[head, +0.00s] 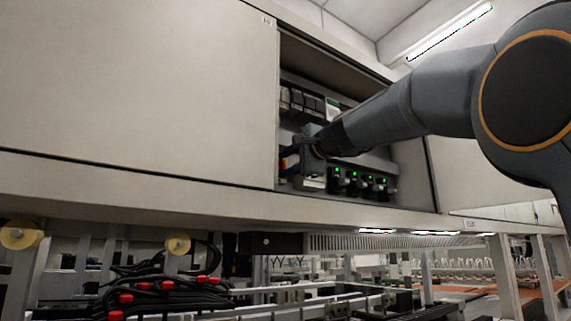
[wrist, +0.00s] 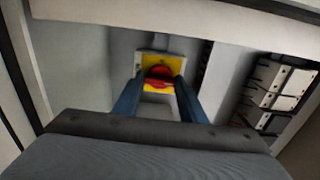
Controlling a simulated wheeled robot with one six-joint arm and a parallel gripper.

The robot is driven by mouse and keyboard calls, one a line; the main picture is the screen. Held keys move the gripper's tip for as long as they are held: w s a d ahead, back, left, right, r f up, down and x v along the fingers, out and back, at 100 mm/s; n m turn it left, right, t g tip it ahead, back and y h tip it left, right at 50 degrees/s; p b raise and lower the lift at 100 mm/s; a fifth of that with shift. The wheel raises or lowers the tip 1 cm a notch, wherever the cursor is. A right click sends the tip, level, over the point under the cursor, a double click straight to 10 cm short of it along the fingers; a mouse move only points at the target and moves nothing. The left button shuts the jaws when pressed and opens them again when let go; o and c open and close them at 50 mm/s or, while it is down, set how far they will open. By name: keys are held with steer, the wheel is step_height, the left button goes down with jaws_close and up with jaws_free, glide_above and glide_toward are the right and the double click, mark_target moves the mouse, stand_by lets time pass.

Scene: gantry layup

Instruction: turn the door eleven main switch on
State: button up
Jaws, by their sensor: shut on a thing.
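The main switch (wrist: 159,71) is a red rotary handle on a yellow plate inside the open cabinet bay, in the middle of the wrist view. My gripper (wrist: 160,90) reaches in toward it, and its two blue fingers stand either side of the red handle, shut on it. In the head view my gripper (head: 288,160) is at the left side of the open bay, and the switch is hidden there behind the gripper and the bay's edge. The handle's exact angle is hard to read.
The open bay (head: 278,105) has a frame edge close on the left. Modules with green lights (head: 361,181) sit below my arm, and dark modules (head: 302,101) sit above. Closed panels flank the bay. Black cables with red ends (head: 160,292) lie underneath.

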steer(key=o, duration=1.1)
steer(key=shift+c, duration=0.2)
steer(key=b+v, duration=0.3)
steer(key=v, duration=0.5)
steer(key=shift+b, duration=0.3)
